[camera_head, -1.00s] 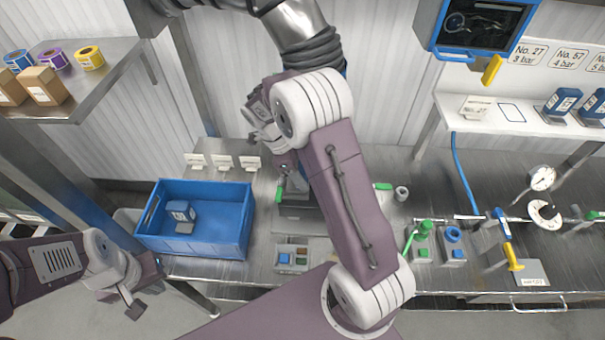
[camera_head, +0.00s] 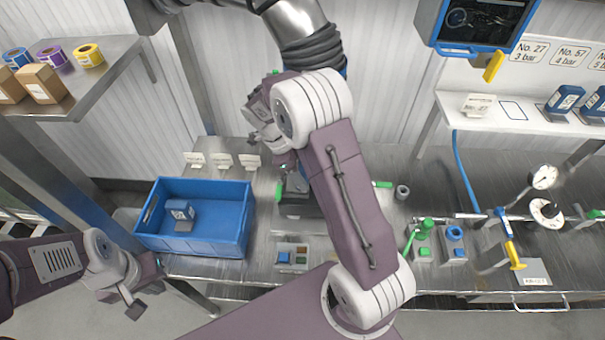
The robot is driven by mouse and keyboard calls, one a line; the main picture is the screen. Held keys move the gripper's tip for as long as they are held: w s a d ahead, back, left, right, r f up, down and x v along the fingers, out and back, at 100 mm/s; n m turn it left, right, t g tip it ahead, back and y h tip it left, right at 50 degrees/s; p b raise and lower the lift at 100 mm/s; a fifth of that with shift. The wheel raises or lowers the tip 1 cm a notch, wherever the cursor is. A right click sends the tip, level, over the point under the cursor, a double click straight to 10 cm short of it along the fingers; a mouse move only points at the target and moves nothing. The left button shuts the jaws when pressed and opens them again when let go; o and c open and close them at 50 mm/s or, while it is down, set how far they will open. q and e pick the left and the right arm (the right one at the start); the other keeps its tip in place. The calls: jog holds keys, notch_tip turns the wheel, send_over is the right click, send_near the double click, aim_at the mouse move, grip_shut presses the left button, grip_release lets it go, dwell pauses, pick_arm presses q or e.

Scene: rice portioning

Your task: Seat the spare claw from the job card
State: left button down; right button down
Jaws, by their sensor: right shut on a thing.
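My right arm rises across the middle and folds back at its elbow. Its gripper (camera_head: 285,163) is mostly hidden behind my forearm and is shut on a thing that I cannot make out. Below it is a dark block with a green side piece (camera_head: 279,191) on the bench. My left gripper (camera_head: 134,304) hangs empty in front of the bench, left of centre; its finger gap is unclear. Blue blocks (camera_head: 565,99) with white labels stand on the right shelf beside an empty outlined spot (camera_head: 512,111). Another blue block (camera_head: 181,210) lies in the blue crate.
The blue crate (camera_head: 222,252) stands on the bench at left. A grey arm with a black ribbed sleeve (camera_head: 313,50) hangs from above. A small button box (camera_head: 291,257), valves (camera_head: 454,234) and a gauge (camera_head: 543,177) stand along the bench. A screen (camera_head: 484,20) hangs upper right.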

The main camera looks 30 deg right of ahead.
jog(key=shift+f, duration=0.2)
jog(key=shift+c, duration=0.2)
grip_release()
dwell(0.4)
notch_tip(320, 180, up, 9)
jog(key=p, duration=0.6)
jog(key=shift+r, duration=0.1)
dwell(0.4)
